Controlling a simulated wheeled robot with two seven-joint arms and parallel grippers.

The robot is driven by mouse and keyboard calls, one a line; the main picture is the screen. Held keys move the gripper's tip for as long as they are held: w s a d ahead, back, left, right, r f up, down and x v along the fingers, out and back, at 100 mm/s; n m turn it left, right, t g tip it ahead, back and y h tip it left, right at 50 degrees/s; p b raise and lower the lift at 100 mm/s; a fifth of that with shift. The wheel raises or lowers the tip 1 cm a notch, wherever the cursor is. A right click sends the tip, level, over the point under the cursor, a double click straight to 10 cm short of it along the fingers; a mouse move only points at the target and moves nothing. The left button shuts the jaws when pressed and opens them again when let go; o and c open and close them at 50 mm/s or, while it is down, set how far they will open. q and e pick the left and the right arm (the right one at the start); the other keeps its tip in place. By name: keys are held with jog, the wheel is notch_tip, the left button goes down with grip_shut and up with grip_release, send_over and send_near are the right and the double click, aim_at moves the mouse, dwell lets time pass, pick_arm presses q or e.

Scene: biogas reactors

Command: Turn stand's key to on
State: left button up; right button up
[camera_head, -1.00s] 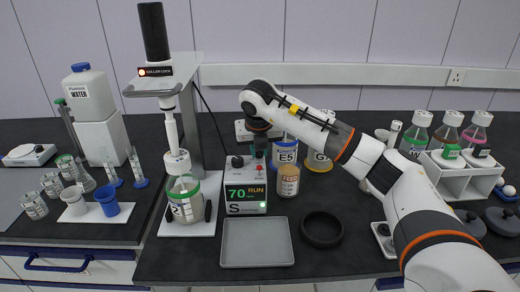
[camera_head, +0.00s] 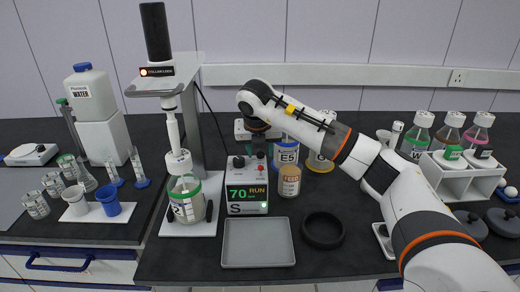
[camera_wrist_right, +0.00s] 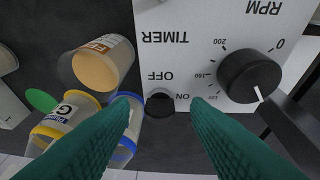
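The stand's control box (camera_head: 246,197) has a lit display reading 70 RUN and stands beside the stirrer stand (camera_head: 190,100). In the right wrist view its white panel (camera_wrist_right: 215,45) shows the words TIMER, OFF, ON and RPM. A small round black key (camera_wrist_right: 160,104) sits at the panel's edge by OFF and ON; its exact pointing is hard to tell. My right gripper (camera_wrist_right: 160,103) is open, its two green fingers on either side of the key with gaps. In the head view the right gripper (camera_head: 259,148) is above the box's back. My left gripper is out of view.
A black RPM knob (camera_wrist_right: 250,76) is beside the key. A jar (camera_head: 289,180) and the E5 container (camera_head: 286,153) stand right of the box. A grey tray (camera_head: 258,243) and black ring (camera_head: 323,230) lie in front. A beaker (camera_head: 186,198) stands under the stirrer.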

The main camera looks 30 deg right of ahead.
jog(key=shift+r, duration=0.1)
jog(key=v, duration=1.2)
dwell(0.4)
